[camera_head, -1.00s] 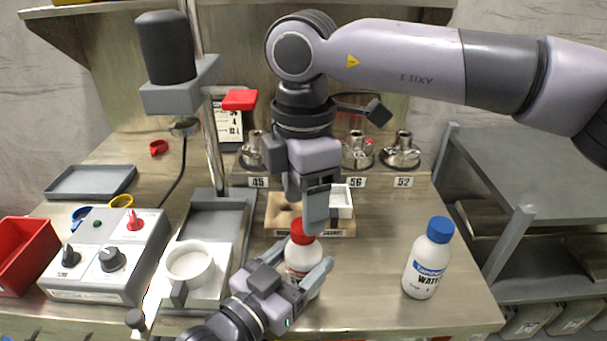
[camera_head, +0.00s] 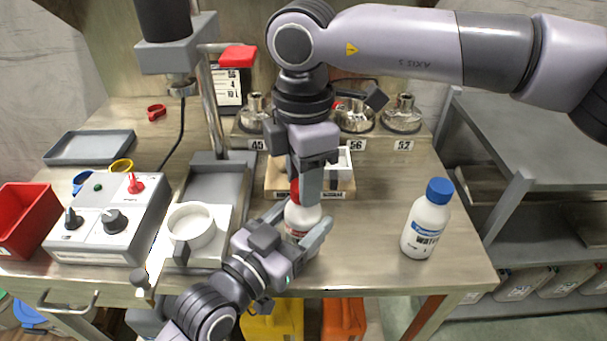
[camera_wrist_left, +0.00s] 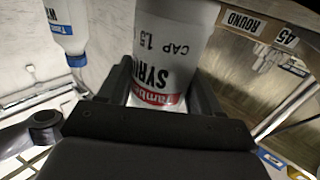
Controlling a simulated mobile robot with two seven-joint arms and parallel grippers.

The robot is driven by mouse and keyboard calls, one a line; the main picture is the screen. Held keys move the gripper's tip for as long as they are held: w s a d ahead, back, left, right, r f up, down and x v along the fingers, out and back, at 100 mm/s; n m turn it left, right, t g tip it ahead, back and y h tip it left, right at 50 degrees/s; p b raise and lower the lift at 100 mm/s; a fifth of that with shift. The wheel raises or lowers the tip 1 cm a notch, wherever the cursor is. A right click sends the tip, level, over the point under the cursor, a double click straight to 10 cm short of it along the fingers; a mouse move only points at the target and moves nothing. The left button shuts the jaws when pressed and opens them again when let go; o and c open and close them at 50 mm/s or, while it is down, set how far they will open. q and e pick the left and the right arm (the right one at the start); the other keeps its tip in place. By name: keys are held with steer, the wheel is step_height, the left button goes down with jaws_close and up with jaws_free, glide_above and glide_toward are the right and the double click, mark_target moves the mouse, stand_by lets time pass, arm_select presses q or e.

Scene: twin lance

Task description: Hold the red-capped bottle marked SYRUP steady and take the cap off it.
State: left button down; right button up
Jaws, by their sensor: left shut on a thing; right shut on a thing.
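The white SYRUP bottle (camera_head: 302,215) stands upright near the front of the bench. Its label with a red band shows in the left wrist view (camera_wrist_left: 165,65). My left gripper (camera_head: 300,226) is shut around the bottle's body from the front. My right gripper (camera_head: 306,192) comes down from above and is shut on the red cap (camera_head: 294,190). The cap is at the bottle's top, partly hidden by a right finger. I cannot tell whether it is loose or still seated.
A blue-capped WATER bottle (camera_head: 427,220) stands to the right. A white cup (camera_head: 191,225) and a control box (camera_head: 110,220) are to the left. A wooden block with a white tray (camera_head: 340,170) is just behind my right gripper. Bench between the two bottles is clear.

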steer(key=n, duration=1.2)
steer(key=shift+n, duration=0.4)
steer(key=n, duration=0.8)
steer(key=shift+r, duration=0.1)
steer(key=n, duration=4.1)
steer(key=shift+r+n, duration=0.1)
steer(key=shift+n, duration=0.2)
